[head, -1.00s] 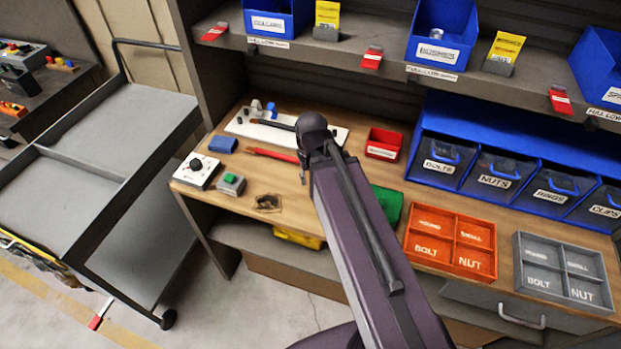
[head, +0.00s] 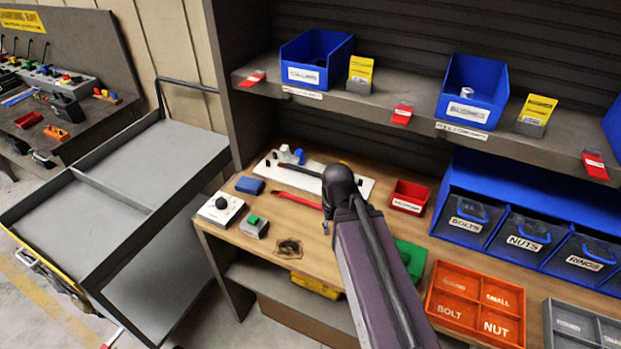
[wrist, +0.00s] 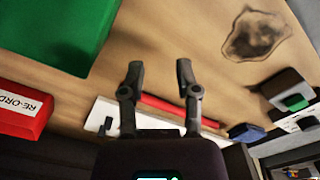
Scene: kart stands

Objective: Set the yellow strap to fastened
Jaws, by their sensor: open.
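A yellow strip with dark parts (head: 40,262) runs along the near left edge of the grey cart. It may be the yellow strap, but it is too small and cut off to tell whether it is fastened. My gripper (wrist: 159,75) is open and empty in the wrist view, above the wooden workbench (wrist: 180,65). A red bar and a white board lie past its fingers. The gripper is far to the right of the cart.
The grey cart (head: 150,165) stands left of the workbench, its trays empty. The bench holds a white knob box (head: 221,208), a green-button box (head: 254,226), a red bin (head: 408,197) and an orange tray (head: 478,300). A shelf with blue bins (head: 316,60) overhangs it.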

